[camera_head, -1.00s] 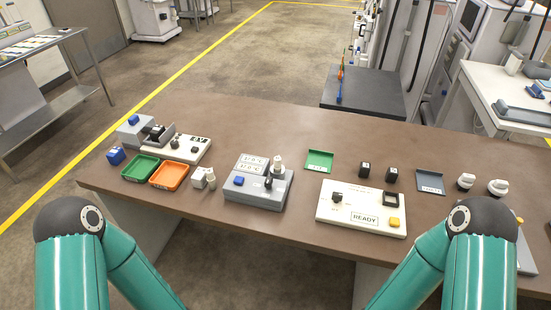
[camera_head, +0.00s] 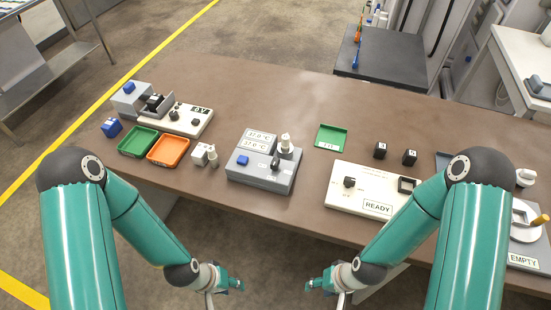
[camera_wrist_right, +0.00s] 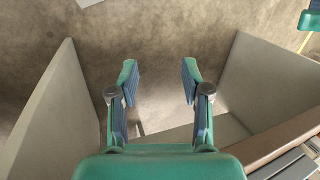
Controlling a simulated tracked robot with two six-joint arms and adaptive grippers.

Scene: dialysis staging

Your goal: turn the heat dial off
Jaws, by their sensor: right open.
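A grey warmer box (camera_head: 252,178) with two temperature readouts (camera_head: 258,142) showing about 37.0 °C stands mid-table. It has a blue button (camera_head: 242,160), a black dial (camera_head: 275,162) and a white bottle (camera_head: 285,146) at its back right. A white panel (camera_head: 335,202) marked READY, right of it, has another black dial (camera_head: 349,183). My left gripper (camera_head: 231,285) is in front of the table's front edge, apart from everything; its opening is unclear. My right gripper (camera_head: 318,285) is also in front of the edge, and its fingers are open and empty in the right wrist view (camera_wrist_right: 160,82).
A green tray (camera_head: 331,147) and two black blocks (camera_head: 380,150) lie behind the panel. My right arm hides part of the table's right side.

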